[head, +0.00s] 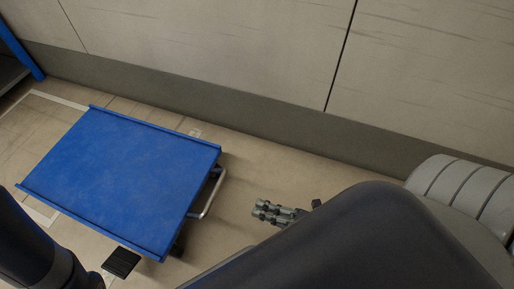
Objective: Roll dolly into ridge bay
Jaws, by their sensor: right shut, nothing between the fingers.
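The dolly is a flat blue platform (125,175) with low raised edges, standing on the floor at the left of the head view. A pale metal handle bar (208,195) sticks out from its right side, and dark caster parts show below it. My right gripper (262,210) is shut and empty, a short way right of the handle and apart from it. White floor lines (58,98) show beyond and beside the dolly, running partly under it; whether they outline the ridge bay I cannot tell.
A pale panelled wall (220,50) with a grey-green base strip (270,122) runs behind the dolly. A blue post (20,50) stands at far left. Tan floor is clear between dolly and wall.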

